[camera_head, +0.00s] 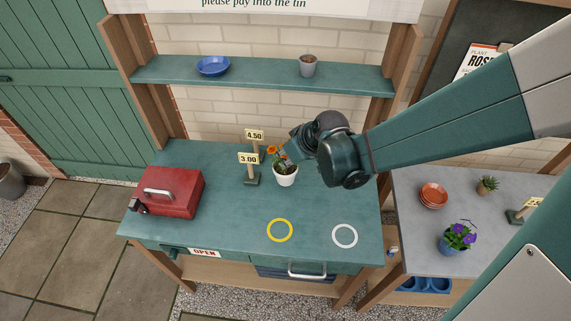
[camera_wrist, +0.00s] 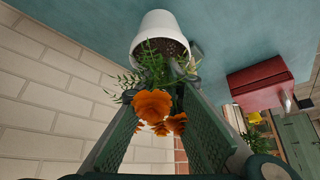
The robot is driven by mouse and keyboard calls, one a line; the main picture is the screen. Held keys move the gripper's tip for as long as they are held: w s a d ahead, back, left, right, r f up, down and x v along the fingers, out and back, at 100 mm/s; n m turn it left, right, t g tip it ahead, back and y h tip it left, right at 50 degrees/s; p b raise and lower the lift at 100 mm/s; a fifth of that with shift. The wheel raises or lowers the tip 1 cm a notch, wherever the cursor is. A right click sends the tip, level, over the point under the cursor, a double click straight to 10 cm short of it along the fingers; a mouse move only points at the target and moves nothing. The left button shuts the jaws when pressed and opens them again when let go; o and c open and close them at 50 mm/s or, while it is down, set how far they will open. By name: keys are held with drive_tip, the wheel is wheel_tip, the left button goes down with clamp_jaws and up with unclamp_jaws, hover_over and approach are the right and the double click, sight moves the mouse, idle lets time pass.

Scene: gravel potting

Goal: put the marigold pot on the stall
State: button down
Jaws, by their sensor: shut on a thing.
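The marigold pot (camera_head: 286,177) is a small white pot with orange flowers and green leaves. It is at the back middle of the teal stall top (camera_head: 215,230), upright; I cannot tell whether its base touches the top. My gripper (camera_head: 292,156) reaches it from the right and is shut on it. In the wrist view the white pot (camera_wrist: 158,33) is at the far end of my two green fingers (camera_wrist: 168,78), with the orange flowers between them. The exact contact is partly hidden by leaves.
Price signs (camera_head: 250,160) stand close left of the pot. A red cash box (camera_head: 172,194) is at the stall's left. A yellow ring (camera_head: 280,230) and a white ring (camera_head: 345,236) mark the clear front. A grey side table (camera_head: 415,210) holds a purple-flowered pot (camera_head: 457,240).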

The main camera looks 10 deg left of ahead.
drive_tip(key=shift+f, duration=0.1)
drive_tip(key=shift+f, duration=2)
drive_tip(key=shift+b, duration=0.3)
drive_tip(key=c, duration=2.4)
unclamp_jaws()
drive_tip(key=shift+f, duration=0.1)
drive_tip(key=shift+r, duration=0.25)
drive_tip(key=shift+p+v, duration=0.7)
drive_tip(key=shift+v, duration=5.2)
